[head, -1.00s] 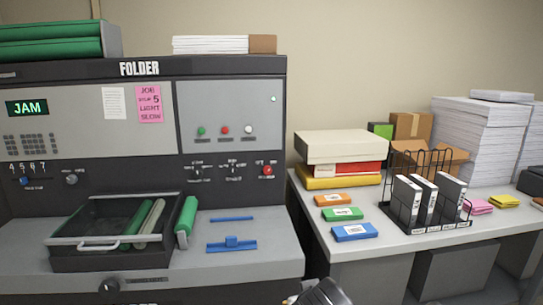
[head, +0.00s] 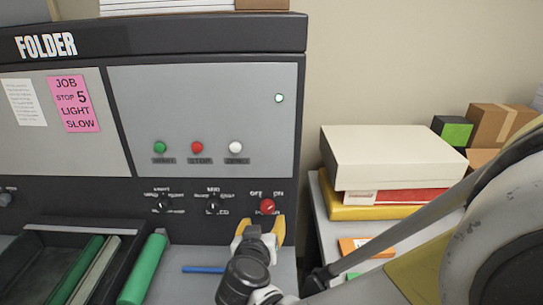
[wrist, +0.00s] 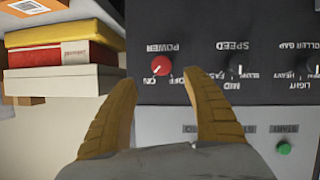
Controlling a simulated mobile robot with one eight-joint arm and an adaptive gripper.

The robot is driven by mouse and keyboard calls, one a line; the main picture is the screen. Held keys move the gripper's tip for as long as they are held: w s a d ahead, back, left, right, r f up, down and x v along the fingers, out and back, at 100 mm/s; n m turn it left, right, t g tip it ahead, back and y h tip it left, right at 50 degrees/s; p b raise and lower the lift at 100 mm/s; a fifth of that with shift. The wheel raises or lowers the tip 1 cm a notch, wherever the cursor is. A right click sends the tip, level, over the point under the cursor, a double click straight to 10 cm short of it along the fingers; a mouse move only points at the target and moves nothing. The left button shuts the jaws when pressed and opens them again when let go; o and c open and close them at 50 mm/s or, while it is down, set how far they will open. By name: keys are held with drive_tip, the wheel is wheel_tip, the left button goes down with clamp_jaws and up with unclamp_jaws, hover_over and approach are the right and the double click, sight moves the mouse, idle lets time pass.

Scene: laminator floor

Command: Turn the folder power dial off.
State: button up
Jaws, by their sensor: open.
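The folder power dial is a small red knob (head: 267,206) at the lower right of the folder's dark control strip, with OFF at its upper left and ON at its upper right. It also shows in the upside-down wrist view (wrist: 161,66), where its white mark appears to point toward ON. My gripper (head: 263,227) has yellow fingers and is just below and in front of the dial. In the wrist view, the open fingers (wrist: 165,82) are spread to either side of the dial, with nothing between them. I cannot tell whether they touch the panel.
Speed (head: 213,204) and roller gap (head: 162,204) dials sit left of the power dial. Green, red and white buttons are above. A dark tray (head: 55,240) with rollers lies lower left. Stacked boxes (head: 390,158) stand on a table at right.

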sight(267, 209)
drive_tip(key=b+x, duration=0.1)
drive_tip(key=x, duration=0.4)
drive_tip(key=b+x, duration=0.1)
drive_tip(key=x, duration=0.4)
drive_tip(key=shift+w+r, duration=0.1)
drive_tip(key=shift+w, duration=0.3)
drive_tip(key=c, duration=1.2)
drive_tip(key=shift+o, duration=0.2)
